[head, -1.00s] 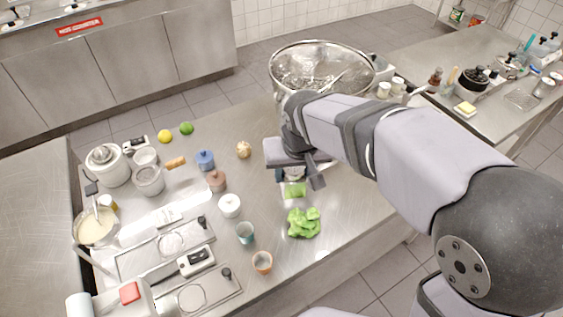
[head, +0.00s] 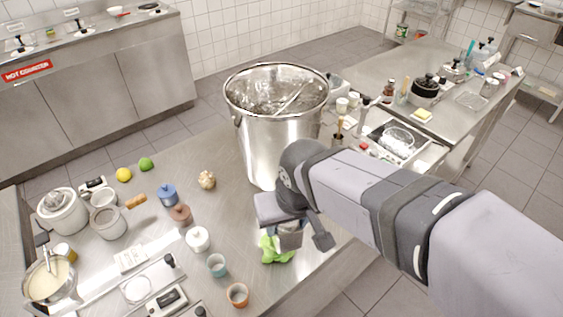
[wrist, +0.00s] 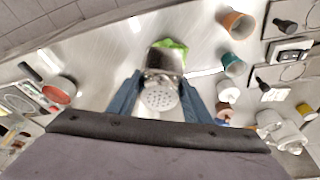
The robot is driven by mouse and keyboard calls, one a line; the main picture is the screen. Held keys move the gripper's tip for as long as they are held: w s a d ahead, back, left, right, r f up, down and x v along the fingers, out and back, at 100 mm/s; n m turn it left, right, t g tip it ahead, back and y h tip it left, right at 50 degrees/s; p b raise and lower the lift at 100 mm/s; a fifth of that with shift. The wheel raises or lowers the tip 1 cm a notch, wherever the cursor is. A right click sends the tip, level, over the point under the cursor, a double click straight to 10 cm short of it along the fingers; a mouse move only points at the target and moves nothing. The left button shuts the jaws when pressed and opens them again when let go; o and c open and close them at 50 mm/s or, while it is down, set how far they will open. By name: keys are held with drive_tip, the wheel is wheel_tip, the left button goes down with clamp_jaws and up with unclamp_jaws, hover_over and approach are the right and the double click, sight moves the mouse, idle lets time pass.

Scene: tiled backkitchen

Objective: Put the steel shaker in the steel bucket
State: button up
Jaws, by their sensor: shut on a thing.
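The steel shaker (head: 289,240) is held between the fingers of my gripper (head: 292,226) in the head view, in front of the green lettuce. In the wrist view its perforated round top (wrist: 159,97) shows between the two blue fingers of my gripper (wrist: 160,88). The tall, wide steel bucket (head: 262,150) stands at the back of the steel table, behind my gripper. Its open rim is well above the gripper, and a long-handled utensil leans inside it. The shaker is outside the bucket. My forearm hides the bucket's lower right side.
Lettuce (head: 270,252) lies below my gripper. A garlic bulb (head: 207,180), a blue pot (head: 168,194), a white pot (head: 198,239) and small cups stand to the left. A tray with a glass bowl (head: 398,140) is right of the bucket.

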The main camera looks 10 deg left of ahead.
drive_tip(key=w+d+r+m+p, duration=0.1)
drive_tip(key=w+d+r+p, duration=0.3)
drive_tip(key=w+p, duration=0.25)
drive_tip(key=w+d+r+m+h+p, duration=0.1)
drive_tip(key=w+d+r+m+p, duration=0.1)
drive_tip(key=w+d+r+p, duration=0.35)
drive_tip(key=w+d+r+m+p, duration=0.1)
drive_tip(key=w+d+r+p, duration=0.25)
drive_tip(key=w+p, duration=0.35)
drive_tip(key=w+a+r+m+p, duration=0.1)
drive_tip(key=w+a+r+p, duration=0.15)
drive_tip(key=w+r, duration=0.95)
drive_tip(key=s+a+f+n+g+y, duration=0.2)
drive_tip(key=a+f+n, duration=0.5)
drive_tip(key=a+n, duration=0.25)
drive_tip(key=s+a+f+n+g+y, duration=0.1)
drive_tip(key=s+a+f+n, duration=0.1)
drive_tip(key=a+f+n, duration=0.6)
drive_tip(key=shift+n, duration=0.55)
drive_tip(key=shift+d+f+b+x, duration=0.1)
drive_tip(key=shift+d+b+x, duration=0.15)
drive_tip(key=shift+b+x, duration=1.8)
drive_tip(key=shift+d+f+b+x, duration=0.2)
drive_tip(key=shift+b+x, duration=0.5)
drive_tip(key=shift+x, duration=2.6)
drive_tip(key=shift+d+r+b+x, duration=0.1)
drive_tip(key=shift+d+b+x, duration=0.15)
drive_tip(key=shift+b+x, duration=1.8)
